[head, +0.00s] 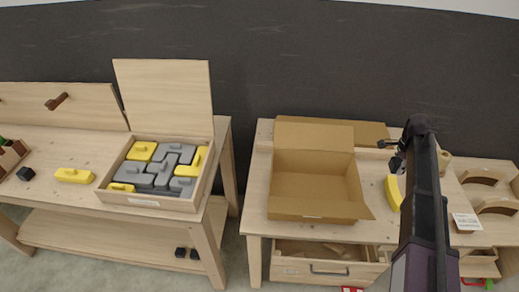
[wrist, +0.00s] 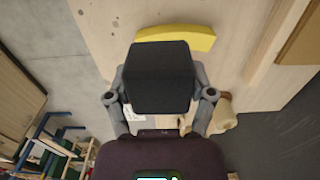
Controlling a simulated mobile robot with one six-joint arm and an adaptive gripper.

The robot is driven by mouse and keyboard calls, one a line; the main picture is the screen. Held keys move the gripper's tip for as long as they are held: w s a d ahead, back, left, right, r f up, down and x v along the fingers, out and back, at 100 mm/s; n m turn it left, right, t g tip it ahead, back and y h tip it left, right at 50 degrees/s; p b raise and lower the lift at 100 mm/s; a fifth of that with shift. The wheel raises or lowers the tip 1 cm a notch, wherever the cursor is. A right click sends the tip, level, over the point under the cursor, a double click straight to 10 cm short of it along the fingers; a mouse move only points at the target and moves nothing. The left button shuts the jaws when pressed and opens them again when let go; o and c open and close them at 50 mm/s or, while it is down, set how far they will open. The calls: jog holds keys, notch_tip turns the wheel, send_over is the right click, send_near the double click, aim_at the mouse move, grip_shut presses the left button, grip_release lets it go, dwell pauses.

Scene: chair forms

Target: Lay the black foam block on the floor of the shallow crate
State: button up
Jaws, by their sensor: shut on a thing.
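The black foam block (wrist: 158,75) is in my gripper (wrist: 160,88), with a grey finger against each side in the wrist view. It is held above the right-hand table. In the head view my gripper (head: 396,154) is right of the open cardboard box, near a yellow curved piece (head: 393,192); the block is hard to make out there. The empty, open cardboard box (head: 287,214) stands on the right-hand table. A shallow wooden box (head: 153,202) with its lid up, on the left-hand table, holds grey and yellow shaped pieces.
A yellow piece (head: 73,176) and a small black block (head: 26,173) lie on the left-hand table (head: 60,143). Curved wooden forms (head: 482,177) stand at far right. A gap separates the tables.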

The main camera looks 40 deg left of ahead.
aim_at(399, 161)
notch_tip(399, 161, up, 6)
jog(key=p, duration=0.4)
jog(key=shift+f+p, duration=0.1)
jog(key=shift+p, duration=0.2)
jog(key=shift+a, duration=0.15)
